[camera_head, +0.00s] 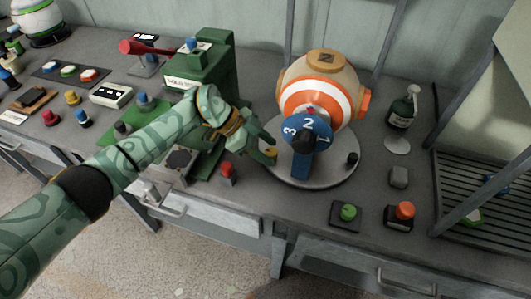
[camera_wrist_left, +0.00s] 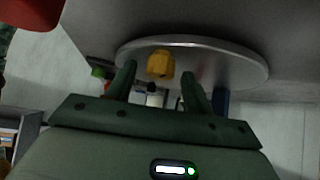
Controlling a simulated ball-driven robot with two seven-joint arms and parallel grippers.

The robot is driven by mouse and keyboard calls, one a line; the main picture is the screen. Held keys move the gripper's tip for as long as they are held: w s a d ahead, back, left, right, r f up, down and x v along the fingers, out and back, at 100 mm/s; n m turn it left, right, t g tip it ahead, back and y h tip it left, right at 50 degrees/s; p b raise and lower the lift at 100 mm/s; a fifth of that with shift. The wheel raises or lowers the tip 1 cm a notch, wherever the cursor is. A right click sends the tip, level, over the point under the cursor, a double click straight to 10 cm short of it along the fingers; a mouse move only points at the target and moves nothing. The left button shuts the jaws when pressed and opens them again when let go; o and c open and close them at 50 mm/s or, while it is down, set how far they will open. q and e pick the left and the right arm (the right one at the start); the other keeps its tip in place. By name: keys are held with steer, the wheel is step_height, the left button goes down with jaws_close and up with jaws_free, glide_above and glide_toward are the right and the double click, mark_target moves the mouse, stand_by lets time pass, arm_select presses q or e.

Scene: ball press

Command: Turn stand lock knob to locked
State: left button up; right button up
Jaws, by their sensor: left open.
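The round grey stand (camera_head: 325,173) carries an orange, white and tan ball (camera_head: 320,95) with a blue numbered dial in front. A small yellow knob (camera_head: 270,152) sits at the stand's left edge, partly hidden by my left gripper (camera_head: 258,143). In the left wrist view, the yellow knob (camera_wrist_left: 161,65) appears between the two open fingers of my left gripper (camera_wrist_left: 158,78), near the rim of the stand (camera_wrist_left: 225,62). I cannot tell whether the fingers touch it. A black knob (camera_head: 352,158) is at the stand's right side. My right gripper is not visible.
A green press (camera_head: 215,65) stands left of the ball, behind my left arm. A red-topped piece (camera_head: 227,170) is close below the left gripper. A green button (camera_head: 348,212), an orange button (camera_head: 404,210) and a bottle (camera_head: 402,110) are to the right.

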arm_select(q)
steer(key=r, duration=0.1)
steer(key=r+p, duration=0.1)
steer(key=r, duration=0.1)
steer(key=r+p, duration=0.1)
steer(key=shift+s+r, duration=0.15)
steer(key=shift+s, duration=0.25)
steer(key=s+r+p, duration=0.7)
steer(key=s+r, duration=0.1)
steer(key=s, duration=0.5)
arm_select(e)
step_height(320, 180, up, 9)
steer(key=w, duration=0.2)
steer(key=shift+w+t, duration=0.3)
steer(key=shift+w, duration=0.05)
